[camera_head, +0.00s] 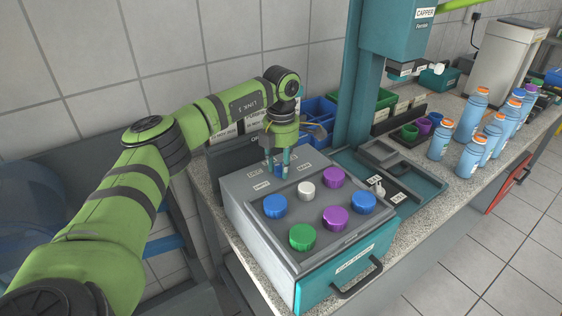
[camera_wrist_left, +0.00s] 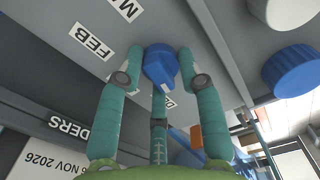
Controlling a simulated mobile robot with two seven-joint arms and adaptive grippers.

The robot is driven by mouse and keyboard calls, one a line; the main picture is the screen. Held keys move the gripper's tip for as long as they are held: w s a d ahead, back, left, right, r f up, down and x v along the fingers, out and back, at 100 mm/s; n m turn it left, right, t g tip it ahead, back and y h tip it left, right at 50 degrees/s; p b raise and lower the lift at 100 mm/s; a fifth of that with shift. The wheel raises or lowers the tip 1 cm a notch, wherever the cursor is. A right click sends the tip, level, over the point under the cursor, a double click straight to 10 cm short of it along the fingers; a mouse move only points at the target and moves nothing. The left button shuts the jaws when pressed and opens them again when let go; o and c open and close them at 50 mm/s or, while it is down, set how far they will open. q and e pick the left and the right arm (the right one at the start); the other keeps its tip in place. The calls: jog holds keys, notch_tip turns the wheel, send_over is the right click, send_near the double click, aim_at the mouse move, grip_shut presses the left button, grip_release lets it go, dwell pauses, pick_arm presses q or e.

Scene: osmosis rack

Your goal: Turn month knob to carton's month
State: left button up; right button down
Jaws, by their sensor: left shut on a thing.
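The month knob, a small blue knob (camera_wrist_left: 160,66), sits on the grey face of the box; in the wrist view its pointed end aims downward, toward a label mostly hidden by my fingers. My left gripper (camera_wrist_left: 160,72) has its teal fingers on both sides of the knob, closed on it. In the head view this gripper (camera_head: 277,170) reaches down to the back of the grey box (camera_head: 245,212). A FEB label (camera_wrist_left: 91,41) and a partly cut-off label starting with M (camera_wrist_left: 125,8) show beside the knob. An upside-down card reading "6 NOV 2026" (camera_wrist_left: 52,163) is partly cut off. My right gripper is not in view.
Blue, white, purple and green caps, such as the green cap (camera_head: 302,238), stand on the box. A teal post (camera_head: 358,100) rises behind it. Several blue bottles with orange caps (camera_head: 471,155) stand to the right. A handle (camera_head: 357,279) juts from the box front.

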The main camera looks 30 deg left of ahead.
aim_at(281, 164)
pick_arm(q)
jog(key=m, duration=0.5)
jog(key=shift+m, duration=0.4)
dwell(0.3)
jog(key=o, duration=1.2)
jog(key=shift+c, duration=0.2)
jog(key=shift+r, duration=0.2)
notch_tip(281, 164, up, 12)
jog(key=shift+f, duration=0.2)
jog(key=shift+r+p, duration=0.1)
jog(key=shift+p, duration=0.25)
